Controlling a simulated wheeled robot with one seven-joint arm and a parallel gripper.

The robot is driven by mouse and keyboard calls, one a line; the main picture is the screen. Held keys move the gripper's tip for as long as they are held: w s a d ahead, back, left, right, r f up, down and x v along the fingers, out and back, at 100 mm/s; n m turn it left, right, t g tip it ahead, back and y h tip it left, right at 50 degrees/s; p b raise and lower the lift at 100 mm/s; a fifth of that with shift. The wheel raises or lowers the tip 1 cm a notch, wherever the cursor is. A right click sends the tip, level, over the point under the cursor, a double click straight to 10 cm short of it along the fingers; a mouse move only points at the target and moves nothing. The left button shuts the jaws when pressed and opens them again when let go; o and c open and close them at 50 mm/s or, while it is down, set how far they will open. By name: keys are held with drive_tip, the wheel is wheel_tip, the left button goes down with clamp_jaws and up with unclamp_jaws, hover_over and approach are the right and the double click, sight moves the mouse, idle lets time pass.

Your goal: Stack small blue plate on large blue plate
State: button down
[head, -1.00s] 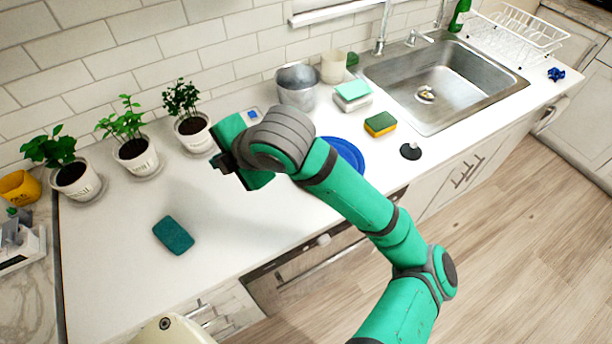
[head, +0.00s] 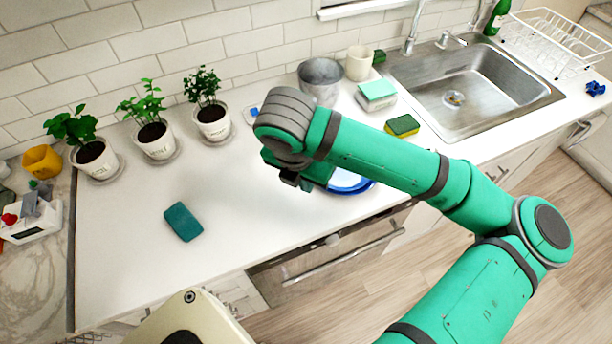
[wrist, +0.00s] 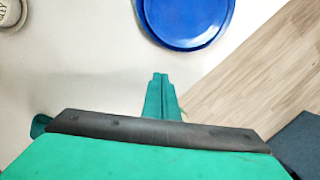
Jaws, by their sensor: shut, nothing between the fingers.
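Blue plates lie on the white counter near its front edge, partly hidden by my arm in the head view (head: 352,182). In the wrist view, a round blue plate (wrist: 188,15) shows at the top, cut off by the frame. A second blue rim shows along its lower edge, which looks like one plate resting on another; I cannot clearly tell their sizes. My gripper (wrist: 160,78) is shut and empty, with its fingertips just below the plates' rim in the wrist view and apart from it. In the head view, my gripper (head: 292,180) is left of the plates, its fingers mostly hidden.
A teal sponge (head: 183,222) lies on the open counter at left. Potted plants (head: 155,135) line the wall. A metal pot (head: 321,82), a cup (head: 359,63), sponges (head: 402,125) and the sink (head: 470,90) are behind and right.

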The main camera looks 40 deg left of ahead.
drive_tip(key=x, duration=0.6)
drive_tip(key=shift+w+f, duration=0.1)
drive_tip(key=shift+f, duration=0.15)
drive_tip(key=shift+w+a+r, duration=0.1)
drive_tip(key=shift+w+a, duration=0.1)
drive_tip(key=shift+w, duration=0.4)
drive_tip(key=shift+w+a+r, duration=0.1)
drive_tip(key=shift+w+a, duration=0.1)
drive_tip(key=shift+w, duration=0.45)
drive_tip(key=shift+w+a, duration=0.25)
drive_tip(key=shift+w, duration=0.35)
drive_tip(key=shift+w+a, duration=0.25)
drive_tip(key=shift+w, duration=0.65)
drive_tip(key=shift+s, duration=0.15)
